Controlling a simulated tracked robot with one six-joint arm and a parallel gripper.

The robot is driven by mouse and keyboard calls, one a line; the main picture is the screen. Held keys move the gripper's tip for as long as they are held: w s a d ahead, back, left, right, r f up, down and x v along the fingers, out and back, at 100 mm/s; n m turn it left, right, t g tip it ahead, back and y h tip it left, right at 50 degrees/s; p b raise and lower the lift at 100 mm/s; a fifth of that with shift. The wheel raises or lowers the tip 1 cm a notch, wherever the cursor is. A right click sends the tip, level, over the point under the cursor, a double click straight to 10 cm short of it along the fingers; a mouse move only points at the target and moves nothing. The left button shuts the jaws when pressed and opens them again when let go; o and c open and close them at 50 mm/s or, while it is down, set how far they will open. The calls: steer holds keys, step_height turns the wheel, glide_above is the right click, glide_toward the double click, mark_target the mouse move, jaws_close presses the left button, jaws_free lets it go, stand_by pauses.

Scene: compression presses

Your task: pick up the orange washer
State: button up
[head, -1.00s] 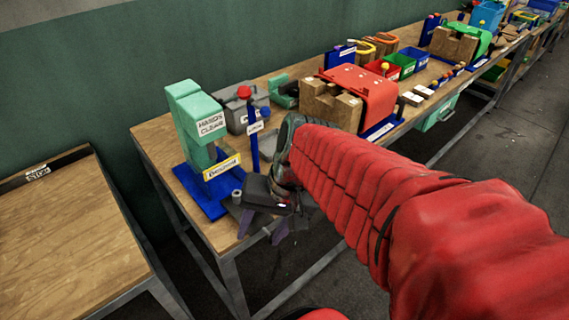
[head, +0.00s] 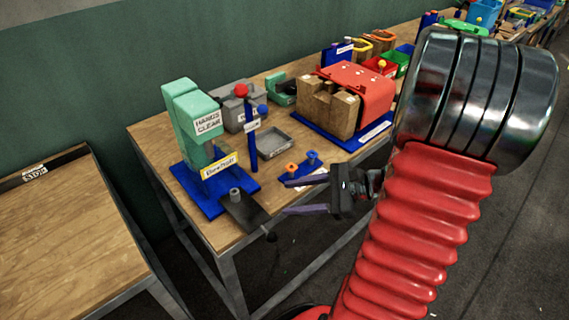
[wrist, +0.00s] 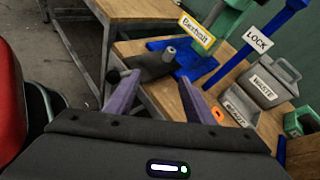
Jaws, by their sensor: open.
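The orange washer (head: 291,167) is small and sits on a low blue holder with a pale label (head: 303,183), near the table's front edge. A blue piece (head: 312,156) stands beside it. In the wrist view the orange washer (wrist: 217,115) shows just right of the right finger, partly hidden. My gripper (head: 287,196) is open and empty, in front of the holder at the table edge, its fingers pointing left in the head view. In the wrist view my gripper (wrist: 158,80) has its fingers apart, pointing towards the press, with the washer outside them.
A green press (head: 195,115) on a blue base stands left, with a dark plate and grey cylinder (head: 235,194) projecting at its front. A blue LOCK post (head: 252,148), grey tray (head: 288,141), grey WASTE bin (head: 236,98) and red-covered wooden block (head: 360,88) are nearby.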

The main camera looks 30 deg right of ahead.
steer(key=s+d+f+m+t+h, duration=0.1)
steer(key=d+m+t+h, duration=0.1)
steer(key=d, duration=0.4)
steer(key=s+d+f+m+t+h, duration=0.1)
steer(key=d+f+m+t+h, duration=0.1)
steer(key=d+m+t, duration=0.2)
steer(key=d+m, duration=0.2)
steer(key=d, duration=0.1)
steer(key=shift+d+f+m, duration=0.15)
steer(key=shift+m, duration=0.15)
steer(key=shift+w, duration=0.1)
glide_toward(296, 169)
steer(key=x, duration=0.3)
steer(key=shift+w+a+f, duration=0.2)
steer(key=shift+a+f, duration=0.05)
steer(key=shift+a, duration=0.05)
steer(key=shift+x, duration=2.6)
steer(key=shift+w+d+r, duration=0.1)
steer(key=shift+r, duration=0.05)
steer(key=shift+c, duration=0.4)
